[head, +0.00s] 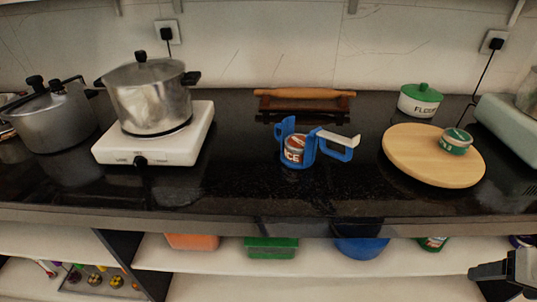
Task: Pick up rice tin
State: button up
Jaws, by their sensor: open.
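The rice tin (294,153) stands upright on the black countertop near the middle of the head view. It has a red and white label, and only the letters "ICE" can be read. A blue holder-like piece (311,150) with a handle on its right stands around or against it and hides part of its sides. I cannot tell whether the two touch. My gripper (477,272) shows as a dark shape at the lower right edge, in front of and below the counter. It is open, empty as far as I can see, and well apart from the tin.
A wooden board (407,154) at right bears a small green tin (455,141). A flour tin (420,100) stands behind it. A wooden rack (304,100) is behind the rice tin. A hotplate (110,151) with a steel pot (150,97) is left. The counter's front edge (240,219) overhangs shelves.

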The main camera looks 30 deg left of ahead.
aim_at(294, 143)
jog(key=k+j+u, duration=0.2)
jog(key=u, duration=0.2)
jog(key=k+j+u, duration=0.15)
jog(key=u, duration=0.25)
jog(key=j, duration=0.1)
